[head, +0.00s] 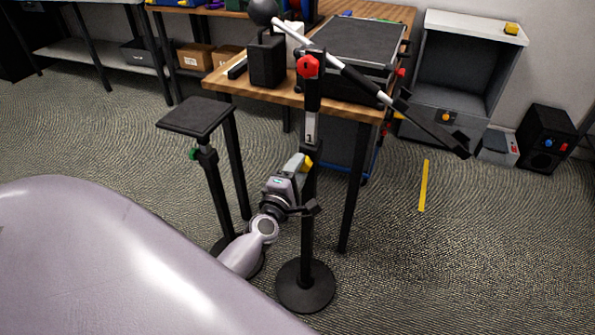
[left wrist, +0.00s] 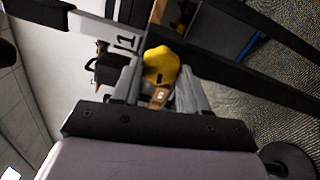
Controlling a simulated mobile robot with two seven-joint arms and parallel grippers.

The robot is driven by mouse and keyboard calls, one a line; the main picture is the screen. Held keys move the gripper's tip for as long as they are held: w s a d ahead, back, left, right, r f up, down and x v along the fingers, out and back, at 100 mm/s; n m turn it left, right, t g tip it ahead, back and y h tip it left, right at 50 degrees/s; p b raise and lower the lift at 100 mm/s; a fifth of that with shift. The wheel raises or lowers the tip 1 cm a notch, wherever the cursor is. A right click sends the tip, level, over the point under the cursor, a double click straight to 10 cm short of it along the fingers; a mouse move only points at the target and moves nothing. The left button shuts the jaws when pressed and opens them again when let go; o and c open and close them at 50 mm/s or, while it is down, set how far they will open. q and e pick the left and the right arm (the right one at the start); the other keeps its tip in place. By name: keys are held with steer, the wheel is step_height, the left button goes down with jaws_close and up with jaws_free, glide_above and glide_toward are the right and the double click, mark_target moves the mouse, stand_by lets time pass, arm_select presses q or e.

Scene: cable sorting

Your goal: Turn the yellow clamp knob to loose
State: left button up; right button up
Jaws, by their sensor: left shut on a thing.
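The yellow clamp knob (head: 308,162) sits on the upright black pole (head: 308,220) of a stand, just below a white label marked 1. My left gripper (head: 299,163) reaches up to it from the lower left and is shut on it. In the left wrist view the yellow knob (left wrist: 161,64) sits between the two grey fingers of the left gripper (left wrist: 158,76), with a dark mark on its face. A small brown piece shows just below the knob between the fingers. My right gripper is in neither view.
A red knob (head: 308,66) tops the pole, where a slanted boom (head: 350,75) crosses. The round base (head: 305,286) stands on carpet. A small square-topped stand (head: 196,117) is at left. A wooden table (head: 220,83) stands close behind.

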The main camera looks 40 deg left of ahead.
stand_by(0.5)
arm_select(q)
steer(key=o, duration=1)
steer(key=shift+o, duration=0.2)
steer(key=v, duration=0.7)
steer(key=shift+s, duration=0.15)
steer(key=s+d+f+m+g+h+p, duration=0.3)
steer(key=s+d+m, duration=0.3)
steer(key=m, duration=0.6)
steer(key=s+d+f+m+g+h+p, duration=0.3)
steer(key=s+d+m, duration=0.3)
steer(key=s+m, duration=0.4)
steer(key=m+g, duration=0.1)
steer(key=m, duration=0.2)
steer(key=shift+s+h+p, duration=0.25)
steer(key=shift+h+p, duration=0.05)
